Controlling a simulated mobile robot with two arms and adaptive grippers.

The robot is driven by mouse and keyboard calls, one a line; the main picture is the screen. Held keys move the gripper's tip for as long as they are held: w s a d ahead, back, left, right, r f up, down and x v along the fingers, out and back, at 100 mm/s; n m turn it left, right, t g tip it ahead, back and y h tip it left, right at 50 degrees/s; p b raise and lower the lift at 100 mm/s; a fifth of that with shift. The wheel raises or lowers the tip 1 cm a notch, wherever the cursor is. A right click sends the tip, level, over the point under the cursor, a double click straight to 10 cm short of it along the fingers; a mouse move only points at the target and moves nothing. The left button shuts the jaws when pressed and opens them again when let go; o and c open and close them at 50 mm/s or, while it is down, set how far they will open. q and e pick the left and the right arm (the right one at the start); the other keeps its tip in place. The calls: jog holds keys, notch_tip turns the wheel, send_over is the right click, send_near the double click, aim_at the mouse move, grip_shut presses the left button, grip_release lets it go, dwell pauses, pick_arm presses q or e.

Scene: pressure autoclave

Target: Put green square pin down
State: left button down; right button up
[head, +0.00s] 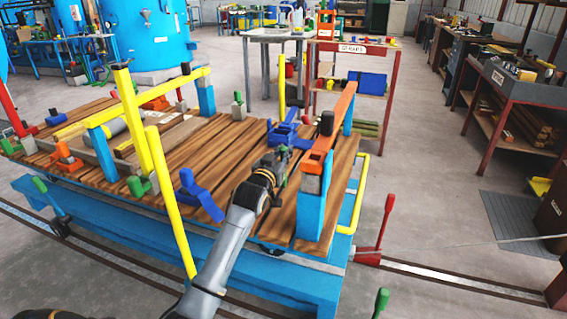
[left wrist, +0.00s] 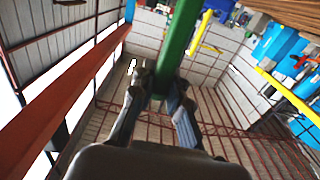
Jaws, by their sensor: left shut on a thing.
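My left gripper (head: 281,160) reaches over the right part of the slatted wooden cart top (head: 245,185), close to the left side of the orange beam (head: 330,130). In the left wrist view, the gripper (left wrist: 163,88) is shut on a green square pin (left wrist: 181,42), which extends up out of the frame from between the fingers. In the head view the pin is mostly hidden by the gripper. Its lower end and any contact with the cart cannot be made out. My right gripper is not in view.
A blue bracket (head: 290,132) sits just behind the gripper, and a blue lever (head: 200,195) lies to its left. A yellow post (head: 170,200) rises left of my arm. A blue post (head: 315,210) supports the orange beam's near end. Bare planks lie left of the gripper.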

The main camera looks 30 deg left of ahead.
pick_arm(q)
jog(key=shift+f, duration=1.25)
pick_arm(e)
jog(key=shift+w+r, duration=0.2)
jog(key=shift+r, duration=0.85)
pick_arm(q)
jog(key=shift+f, duration=0.2)
jog(key=c, duration=1.3)
grip_release()
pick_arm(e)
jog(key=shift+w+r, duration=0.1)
pick_arm(q)
jog(key=shift+r, duration=0.1)
jog(key=shift+s+r, duration=0.1)
jog(key=p+v, duration=0.1)
jog(key=v, duration=1.1)
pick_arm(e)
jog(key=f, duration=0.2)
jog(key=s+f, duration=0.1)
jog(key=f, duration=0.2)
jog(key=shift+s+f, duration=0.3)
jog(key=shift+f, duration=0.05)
